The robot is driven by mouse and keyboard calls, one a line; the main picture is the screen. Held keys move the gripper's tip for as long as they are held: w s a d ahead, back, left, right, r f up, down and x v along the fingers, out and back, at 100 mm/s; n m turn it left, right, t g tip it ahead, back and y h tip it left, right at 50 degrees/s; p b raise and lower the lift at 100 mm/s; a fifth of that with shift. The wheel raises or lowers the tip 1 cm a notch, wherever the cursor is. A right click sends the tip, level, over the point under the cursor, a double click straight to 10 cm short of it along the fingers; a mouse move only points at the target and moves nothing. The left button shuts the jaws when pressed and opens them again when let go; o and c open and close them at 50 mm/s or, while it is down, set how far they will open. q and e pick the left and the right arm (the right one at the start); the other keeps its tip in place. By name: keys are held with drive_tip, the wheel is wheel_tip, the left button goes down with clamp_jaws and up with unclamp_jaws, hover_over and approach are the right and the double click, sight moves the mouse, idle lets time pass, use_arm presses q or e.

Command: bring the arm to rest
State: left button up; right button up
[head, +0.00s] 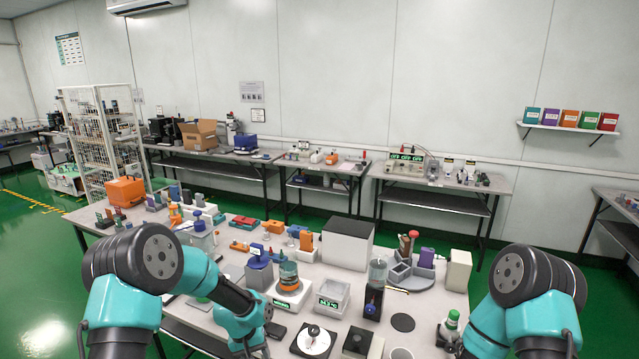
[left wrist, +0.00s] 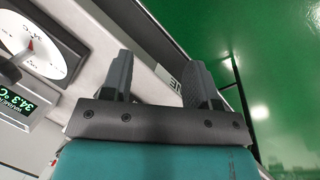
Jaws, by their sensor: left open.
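My left arm (head: 215,290) reaches in from the left, bent down over the front left of the bench (head: 225,348). Its gripper is at the bottom edge of the head view and hardly shows there. In the left wrist view the left gripper (left wrist: 160,78) has its two grey fingers wide apart, with nothing between them. Below the fingers lie the grey bench edge and green floor.
Green floor (head: 35,270) is clear at left.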

use_arm(q)
drive_tip(key=s+a+f, duration=0.1)
drive_tip(key=s+f, duration=0.2)
drive_tip(key=s, duration=0.5)
drive_tip(key=s+a+f, duration=0.1)
drive_tip(key=s+f, duration=0.2)
drive_tip(key=s, duration=0.6)
drive_tip(key=s+a+f+t+h, duration=0.1)
drive_tip(key=s+f, duration=0.2)
drive_tip(key=s, duration=0.5)
drive_tip(key=shift+s+a+f+m, duration=0.3)
drive_tip(key=shift+s+f, duration=0.05)
drive_tip(key=shift+f, duration=0.05)
